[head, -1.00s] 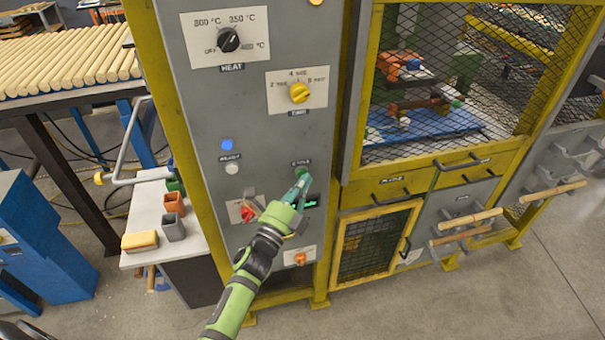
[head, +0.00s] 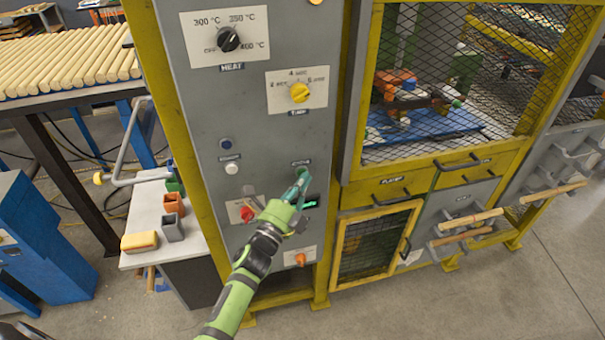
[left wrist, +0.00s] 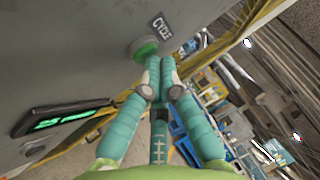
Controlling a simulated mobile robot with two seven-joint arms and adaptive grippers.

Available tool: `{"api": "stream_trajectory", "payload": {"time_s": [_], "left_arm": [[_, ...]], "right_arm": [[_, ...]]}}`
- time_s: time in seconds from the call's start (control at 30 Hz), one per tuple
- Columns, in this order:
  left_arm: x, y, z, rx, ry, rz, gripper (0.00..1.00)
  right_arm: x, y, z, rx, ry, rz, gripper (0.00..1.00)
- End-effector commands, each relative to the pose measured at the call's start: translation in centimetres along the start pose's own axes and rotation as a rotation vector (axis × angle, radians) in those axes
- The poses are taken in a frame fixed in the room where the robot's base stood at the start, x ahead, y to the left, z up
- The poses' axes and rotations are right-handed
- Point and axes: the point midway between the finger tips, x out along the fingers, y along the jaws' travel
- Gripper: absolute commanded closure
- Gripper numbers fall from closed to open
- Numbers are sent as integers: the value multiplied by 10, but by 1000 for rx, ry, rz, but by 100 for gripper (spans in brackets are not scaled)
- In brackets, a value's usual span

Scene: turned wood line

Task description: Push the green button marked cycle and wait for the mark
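The green button (left wrist: 146,48), with a dark ring and a label reading CYCLE (left wrist: 161,27), is on the grey control panel (head: 265,130). In the head view the button (head: 301,173) shows just above my left fingertips. My left gripper (head: 300,182) points up at it. In the left wrist view the teal fingers (left wrist: 160,68) come together at their tips, with nothing held, right by the button. I cannot tell whether they touch it. The round indicator (head: 226,144) on the panel is dark blue and unlit.
A green-lit display (left wrist: 62,121) is close to the left fingers. A red knob (head: 247,214), an orange knob (head: 300,259) and a white button (head: 232,168) are nearby. A mesh-windowed yellow cabinet (head: 352,180) stands right of the panel.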

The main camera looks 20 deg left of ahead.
Motion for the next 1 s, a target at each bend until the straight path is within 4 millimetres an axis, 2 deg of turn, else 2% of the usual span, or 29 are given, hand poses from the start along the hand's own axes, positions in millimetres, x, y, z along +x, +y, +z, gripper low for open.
{"api": "stream_trajectory", "payload": {"time_s": [0.3,0.63,1.0], "left_arm": [[-10,-4,-9,-1,-1,-1,100],[-11,-4,-11,-1,0,0,100],[-36,-14,-34,-2,1,1,100]], "right_arm": [[-3,0,0,0,0,0,60],[-3,0,0,0,0,0,60],[-10,0,-1,0,0,0,60]]}}
